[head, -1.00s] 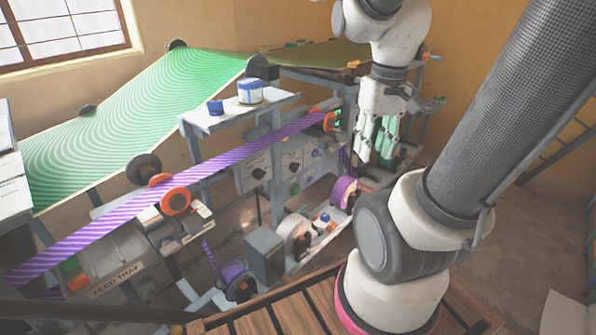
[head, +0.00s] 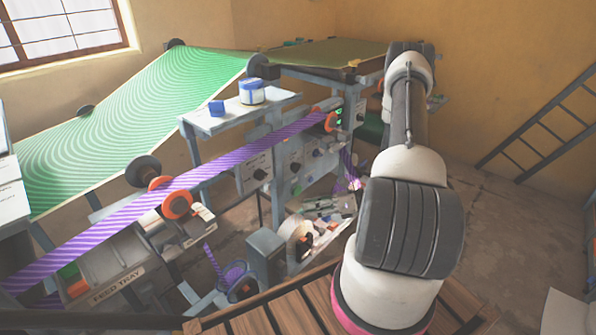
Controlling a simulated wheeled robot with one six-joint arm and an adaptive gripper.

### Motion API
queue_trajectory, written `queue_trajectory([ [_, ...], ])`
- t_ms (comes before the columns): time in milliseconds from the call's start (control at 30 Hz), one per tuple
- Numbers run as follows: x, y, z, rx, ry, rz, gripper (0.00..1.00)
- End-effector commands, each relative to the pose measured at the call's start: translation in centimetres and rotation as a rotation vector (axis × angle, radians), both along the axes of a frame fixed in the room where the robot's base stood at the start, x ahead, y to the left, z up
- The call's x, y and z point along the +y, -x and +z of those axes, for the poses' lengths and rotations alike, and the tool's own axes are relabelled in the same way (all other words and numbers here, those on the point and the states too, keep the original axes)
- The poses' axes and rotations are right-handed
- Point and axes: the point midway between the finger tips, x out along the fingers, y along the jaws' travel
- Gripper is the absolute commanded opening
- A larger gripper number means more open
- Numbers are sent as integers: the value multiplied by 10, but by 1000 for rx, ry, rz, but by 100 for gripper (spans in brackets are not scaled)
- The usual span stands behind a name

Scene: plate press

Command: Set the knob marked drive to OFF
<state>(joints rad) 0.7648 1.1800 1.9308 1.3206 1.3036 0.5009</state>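The press has a grey control panel (head: 280,155) below the purple striped belt, with dark round knobs. My gripper is hidden behind my own arm, which reaches away to the right of the panel. I cannot see its fingers or whether it touches anything.
The purple belt (head: 235,155) slants above the panel, with an orange-rimmed roller (head: 177,204) at its lower left. A ladder (head: 540,115) leans at the right.

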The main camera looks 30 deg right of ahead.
Motion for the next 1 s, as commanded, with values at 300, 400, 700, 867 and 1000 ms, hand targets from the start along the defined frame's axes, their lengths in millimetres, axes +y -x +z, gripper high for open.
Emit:
queue_trajectory([
  [300, -76, -117, -42, 119, -389, -611, 33],
  [400, -103, -142, -28, 113, -504, -724, 33],
  [700, -101, -165, -19, 168, -629, -754, 33],
  [867, -91, -191, -20, 168, -626, -752, 33],
  [1000, -84, -209, -20, 169, -627, -753, 33],
])
